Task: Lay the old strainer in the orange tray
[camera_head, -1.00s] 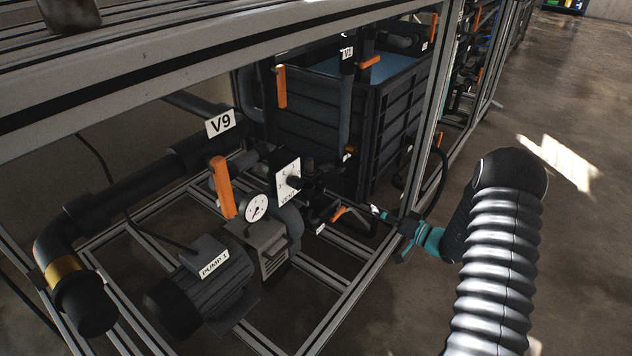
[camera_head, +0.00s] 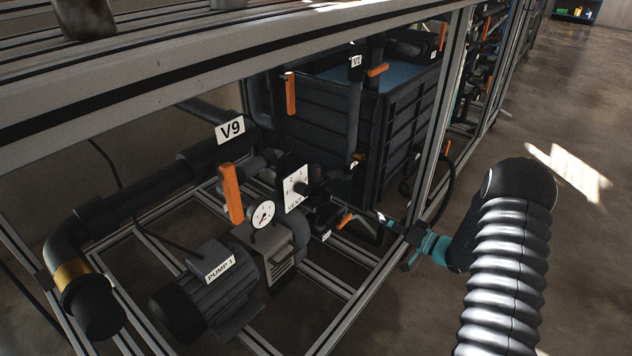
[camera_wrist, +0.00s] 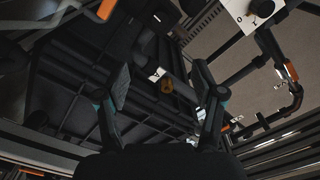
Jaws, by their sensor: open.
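My gripper (camera_head: 388,222) reaches past the metal post into the pipe rack, near the black pipework right of the dial. In the wrist view my gripper (camera_wrist: 165,88) is open, its two dark fingers apart with nothing held between them. A brass-coloured piece (camera_head: 358,157) also shows on the pipework in front of the dark tank. I cannot tell whether either is the old strainer. I see no orange tray in either view.
The metal post (camera_head: 440,130) stands close beside my gripper. Orange-handled valves (camera_head: 232,193), a round gauge (camera_head: 262,213), a pump (camera_head: 215,283) and a dark water tank (camera_head: 395,115) crowd the rack. The floor (camera_head: 585,260) at right is clear.

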